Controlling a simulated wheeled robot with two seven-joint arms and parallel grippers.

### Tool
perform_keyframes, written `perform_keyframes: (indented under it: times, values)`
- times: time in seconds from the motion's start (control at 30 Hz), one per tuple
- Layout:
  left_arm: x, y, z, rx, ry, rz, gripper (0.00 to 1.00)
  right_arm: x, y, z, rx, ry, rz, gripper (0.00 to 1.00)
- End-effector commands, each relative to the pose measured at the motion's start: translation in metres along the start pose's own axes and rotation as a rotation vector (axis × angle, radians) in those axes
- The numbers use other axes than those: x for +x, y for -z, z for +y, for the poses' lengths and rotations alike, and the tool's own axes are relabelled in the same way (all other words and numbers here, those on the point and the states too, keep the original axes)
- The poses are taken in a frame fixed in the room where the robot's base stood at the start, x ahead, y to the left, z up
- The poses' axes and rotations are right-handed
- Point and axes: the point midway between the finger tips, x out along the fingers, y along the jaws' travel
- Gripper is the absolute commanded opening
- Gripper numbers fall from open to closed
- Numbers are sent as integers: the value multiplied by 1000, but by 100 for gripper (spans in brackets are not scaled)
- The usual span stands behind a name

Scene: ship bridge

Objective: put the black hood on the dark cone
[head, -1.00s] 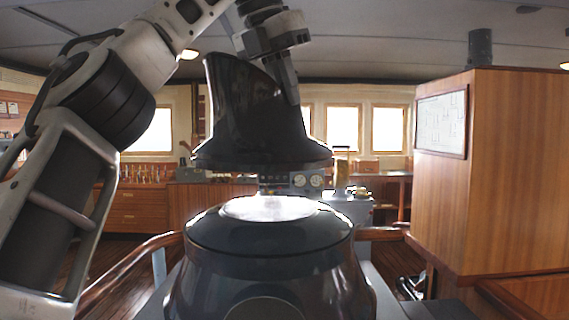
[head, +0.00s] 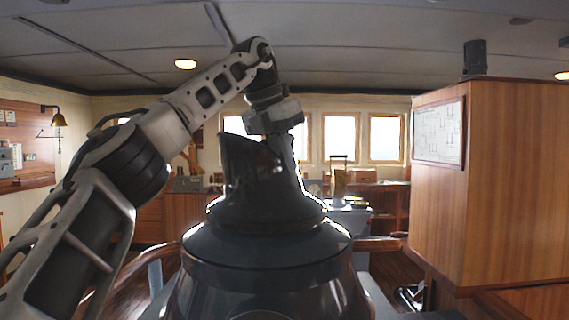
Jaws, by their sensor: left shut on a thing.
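The black hood (head: 255,190) is upright, with its slanted open top up, directly over the dark cone (head: 265,275) in the middle of the head view. The hood's lower rim covers the pale round top of the cone, and I see no clear gap between them. My left gripper (head: 288,155) reaches down from above and is shut on the hood's upper right wall; its fingertips are partly hidden by the hood. My right gripper is not in the view.
A wooden cabinet (head: 490,180) stands close on the right. A wooden handrail (head: 380,244) runs around behind the cone. Consoles and windows line the far wall. The space above the hood is free apart from my left arm.

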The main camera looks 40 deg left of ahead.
Motion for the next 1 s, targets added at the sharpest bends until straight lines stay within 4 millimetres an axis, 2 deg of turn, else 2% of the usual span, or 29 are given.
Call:
perform_keyframes:
  times: [0.13, 0.57, 0.6, 0.67, 1.0]
  values:
    - [10, 4, 1, 0, 1, -2, 0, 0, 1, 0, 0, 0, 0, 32]
    - [15, 6, 1, 0, 1, -2, 0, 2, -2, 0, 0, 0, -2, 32]
    - [15, 6, 1, -1, 1, 0, 17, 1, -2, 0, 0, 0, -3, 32]
    - [15, 6, 1, -1, 1, 1, 31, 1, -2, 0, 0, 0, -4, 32]
    - [9, 4, 0, -1, 0, -1, 31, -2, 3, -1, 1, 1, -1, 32]
